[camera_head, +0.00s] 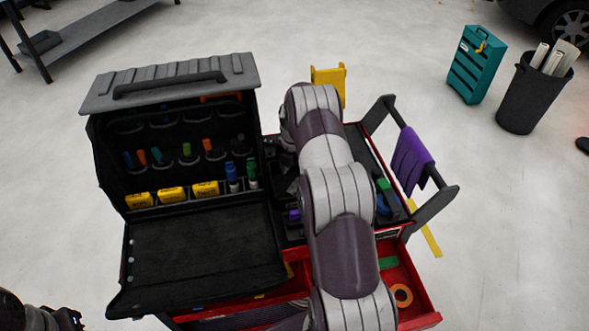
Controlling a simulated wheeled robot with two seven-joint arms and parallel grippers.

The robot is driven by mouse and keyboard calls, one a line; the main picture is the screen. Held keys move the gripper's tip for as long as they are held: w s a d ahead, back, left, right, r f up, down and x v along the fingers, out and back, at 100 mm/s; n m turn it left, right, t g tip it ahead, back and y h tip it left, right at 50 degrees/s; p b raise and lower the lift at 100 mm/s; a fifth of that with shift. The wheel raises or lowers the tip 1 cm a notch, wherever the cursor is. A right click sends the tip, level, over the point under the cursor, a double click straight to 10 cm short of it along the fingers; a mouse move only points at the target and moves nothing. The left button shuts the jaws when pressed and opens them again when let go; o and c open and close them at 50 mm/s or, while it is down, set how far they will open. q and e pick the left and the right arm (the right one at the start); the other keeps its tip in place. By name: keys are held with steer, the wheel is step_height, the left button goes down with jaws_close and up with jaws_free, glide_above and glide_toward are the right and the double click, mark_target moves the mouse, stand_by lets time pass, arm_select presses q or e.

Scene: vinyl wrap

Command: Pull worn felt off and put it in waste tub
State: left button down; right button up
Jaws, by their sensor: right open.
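My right arm reaches over the red tool cart (420,318), and my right gripper (284,168) is over the cart's top tray beside the tool case. It is open, small and dark, and partly hidden by the arm. Part of my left gripper (62,319) shows at the bottom left corner, and its fingers cannot be made out. I cannot pick out the worn felt for certain. A small purple piece (294,215) lies in the top tray by the arm. A black tub (522,101) at the upper right holds pale rolls; I cannot tell whether it is the waste tub.
The open black tool case (200,250) holds several coloured tools and yellow boxes. A purple cloth (409,160) hangs on the cart's handle. A red drawer stands open with an orange tape roll (402,295). A teal case (475,65) stands on clear floor at the upper right.

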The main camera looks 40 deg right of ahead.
step_height(320, 180, up, 13)
steer(key=p, duration=0.1)
steer(key=shift+a, duration=0.1)
